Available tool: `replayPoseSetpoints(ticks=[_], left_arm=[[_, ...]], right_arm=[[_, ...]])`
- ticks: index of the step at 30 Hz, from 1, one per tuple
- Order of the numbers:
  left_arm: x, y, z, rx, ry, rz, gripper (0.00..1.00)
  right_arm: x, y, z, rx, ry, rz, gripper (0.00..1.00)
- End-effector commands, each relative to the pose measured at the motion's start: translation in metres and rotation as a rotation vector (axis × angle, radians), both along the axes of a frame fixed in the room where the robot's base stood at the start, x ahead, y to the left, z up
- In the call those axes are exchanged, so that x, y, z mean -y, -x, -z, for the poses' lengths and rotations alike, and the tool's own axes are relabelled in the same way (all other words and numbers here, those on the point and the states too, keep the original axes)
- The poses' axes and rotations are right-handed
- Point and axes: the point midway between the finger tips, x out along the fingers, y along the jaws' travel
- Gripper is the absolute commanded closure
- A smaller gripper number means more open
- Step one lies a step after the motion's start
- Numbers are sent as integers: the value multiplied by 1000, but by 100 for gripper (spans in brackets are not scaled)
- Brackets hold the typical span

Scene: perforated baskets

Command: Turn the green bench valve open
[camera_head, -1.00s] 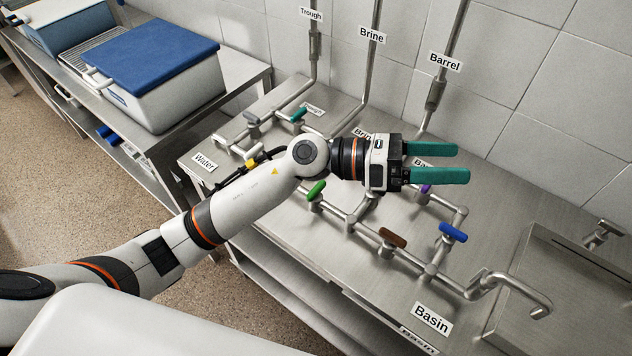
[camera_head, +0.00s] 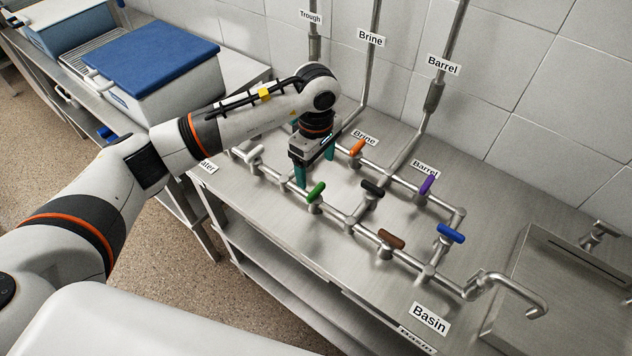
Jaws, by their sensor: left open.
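The green valve (camera_head: 316,191) is a short green handle on a metal stem, on the front pipe of the bench. Its handle slants up to the right, across the run of that pipe. My left gripper (camera_head: 315,172) points down with its two teal fingers apart and empty. It is just behind and above the green valve, with a visible gap to the handle in the picture. Exact height above the bench is hard to tell. My right gripper is not in view.
Close by are a black handle (camera_head: 372,188), an orange handle (camera_head: 358,147), a white handle (camera_head: 254,153), a brown handle (camera_head: 391,239), a purple handle (camera_head: 428,185) and a blue handle (camera_head: 452,233). A blue-lidded box (camera_head: 160,95) stands at the left. Upright pipes run along the tiled wall.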

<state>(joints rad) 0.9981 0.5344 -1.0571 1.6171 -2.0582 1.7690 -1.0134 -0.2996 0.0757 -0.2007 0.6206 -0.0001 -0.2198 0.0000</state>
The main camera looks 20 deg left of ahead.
Motion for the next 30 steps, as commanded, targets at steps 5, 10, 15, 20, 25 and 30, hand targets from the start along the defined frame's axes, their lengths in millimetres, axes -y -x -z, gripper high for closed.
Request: replayPoseSetpoints(ticks=[5, 10, 15, 20, 25, 30], left_arm=[[1, 1, 35, -5, 2, -1, 20], [1, 1, 62, -3, 3, -1, 20], [1, 1, 75, -1, 3, 0, 20], [1, 1, 78, 0, 3, 1, 20], [1, 1, 78, 0, 3, 0, 23], [1, 0, 78, 1, 4, 0, 51]], right_arm=[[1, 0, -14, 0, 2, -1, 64], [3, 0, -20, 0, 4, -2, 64], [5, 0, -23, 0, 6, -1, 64], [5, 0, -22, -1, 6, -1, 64], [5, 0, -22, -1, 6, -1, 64], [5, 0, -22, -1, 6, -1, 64]])
